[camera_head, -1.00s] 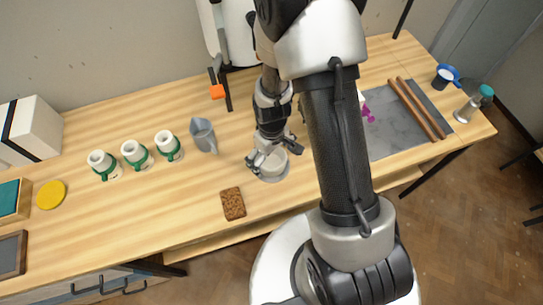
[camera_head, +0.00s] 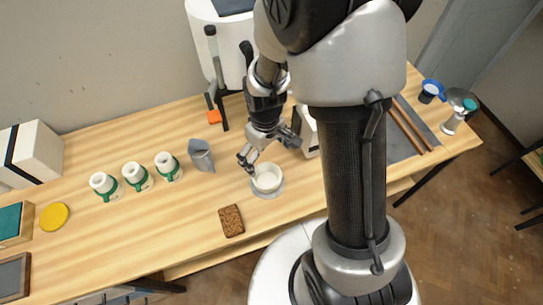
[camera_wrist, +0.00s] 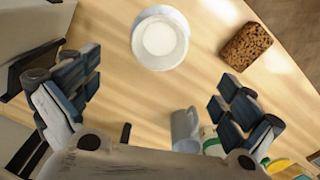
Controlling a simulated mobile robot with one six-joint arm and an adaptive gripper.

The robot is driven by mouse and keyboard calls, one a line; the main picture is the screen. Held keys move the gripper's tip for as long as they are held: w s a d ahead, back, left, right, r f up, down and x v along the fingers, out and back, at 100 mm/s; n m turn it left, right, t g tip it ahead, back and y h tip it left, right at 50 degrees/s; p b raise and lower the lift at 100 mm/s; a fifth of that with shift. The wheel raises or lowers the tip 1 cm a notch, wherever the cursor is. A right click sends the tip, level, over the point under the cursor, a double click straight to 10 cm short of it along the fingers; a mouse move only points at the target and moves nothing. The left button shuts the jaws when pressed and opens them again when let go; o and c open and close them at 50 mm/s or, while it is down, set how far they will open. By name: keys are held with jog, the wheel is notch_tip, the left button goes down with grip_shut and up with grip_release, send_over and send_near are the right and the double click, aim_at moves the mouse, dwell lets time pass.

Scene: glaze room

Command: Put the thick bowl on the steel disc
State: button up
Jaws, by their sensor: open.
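The thick bowl (camera_head: 267,177) is white and stands upright on the steel disc (camera_head: 269,194), whose grey rim shows around its base. In the wrist view the bowl (camera_wrist: 159,38) is at the top, seen from above, with a thin pale rim of the disc (camera_wrist: 160,66) around it. My gripper (camera_head: 269,151) is open and empty, above and just behind the bowl, apart from it. Its spread fingers (camera_wrist: 158,78) also show in the wrist view, with nothing between them.
A brown cork-like block (camera_head: 231,220) lies in front of the disc. A grey pitcher (camera_head: 201,156) stands to the left, beside several white-and-green cups (camera_head: 137,176). A pale box-like object (camera_head: 308,133) is close on the right, partly behind my arm.

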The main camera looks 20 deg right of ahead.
notch_tip(320, 180, up, 10)
jog(key=s+m+t, duration=0.1)
jog(key=s+r+m+t, duration=0.3)
jog(key=s+r, duration=1.1)
jog(key=shift+r+t, duration=0.25)
jog(key=shift+t, duration=0.05)
jog(key=shift+f+b, duration=0.4)
jog(key=shift+b, duration=0.05)
